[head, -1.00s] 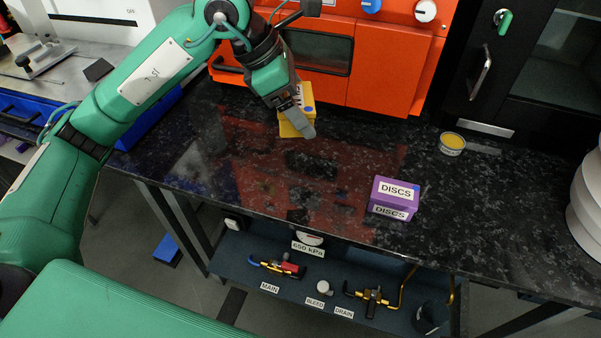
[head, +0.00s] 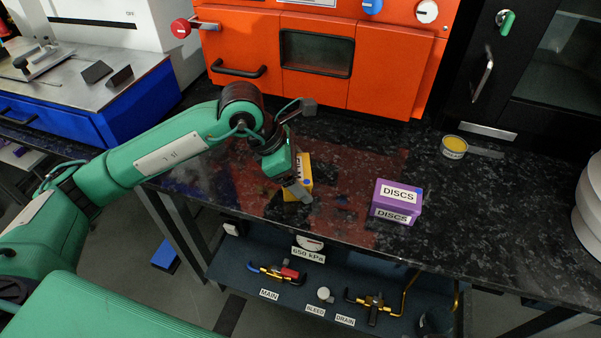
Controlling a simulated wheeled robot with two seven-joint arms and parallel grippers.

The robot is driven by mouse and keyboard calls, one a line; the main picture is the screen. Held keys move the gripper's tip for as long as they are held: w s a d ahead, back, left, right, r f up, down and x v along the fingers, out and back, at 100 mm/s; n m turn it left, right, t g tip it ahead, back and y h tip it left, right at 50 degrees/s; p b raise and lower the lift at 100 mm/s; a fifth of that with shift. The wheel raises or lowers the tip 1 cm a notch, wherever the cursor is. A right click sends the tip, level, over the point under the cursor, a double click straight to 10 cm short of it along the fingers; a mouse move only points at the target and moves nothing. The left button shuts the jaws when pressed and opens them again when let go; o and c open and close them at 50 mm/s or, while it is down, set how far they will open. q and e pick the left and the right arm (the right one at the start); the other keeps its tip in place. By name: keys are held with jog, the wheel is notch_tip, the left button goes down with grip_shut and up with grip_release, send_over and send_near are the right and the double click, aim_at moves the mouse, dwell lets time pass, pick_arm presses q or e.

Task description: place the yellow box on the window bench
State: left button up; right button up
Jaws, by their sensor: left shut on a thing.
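The yellow box (head: 307,173) is small, with a label partly showing "WI". My left gripper (head: 297,180) is shut on it, and the grey finger and wrist cover part of the box. The box is at the front middle of the black speckled bench (head: 455,225), to the left of the purple box. I cannot tell whether its underside touches the bench top. Nothing in view is marked as the window bench. My right gripper is not in view.
A purple DISCS box (head: 397,202) stands near the bench's front edge. A yellow-topped tin (head: 453,147) is farther back. An orange cabinet (head: 385,70) stands behind the bench. A shelf (head: 330,295) with valves lies below. Bench top between the purple box and tin is clear.

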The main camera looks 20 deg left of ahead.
pick_arm(q)
jog(key=o, duration=1)
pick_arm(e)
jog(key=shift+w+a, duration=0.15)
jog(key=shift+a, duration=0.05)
pick_arm(q)
jog(key=shift+r, duration=0.1)
jog(key=v, duration=1.2)
jog(key=shift+p, duration=0.4)
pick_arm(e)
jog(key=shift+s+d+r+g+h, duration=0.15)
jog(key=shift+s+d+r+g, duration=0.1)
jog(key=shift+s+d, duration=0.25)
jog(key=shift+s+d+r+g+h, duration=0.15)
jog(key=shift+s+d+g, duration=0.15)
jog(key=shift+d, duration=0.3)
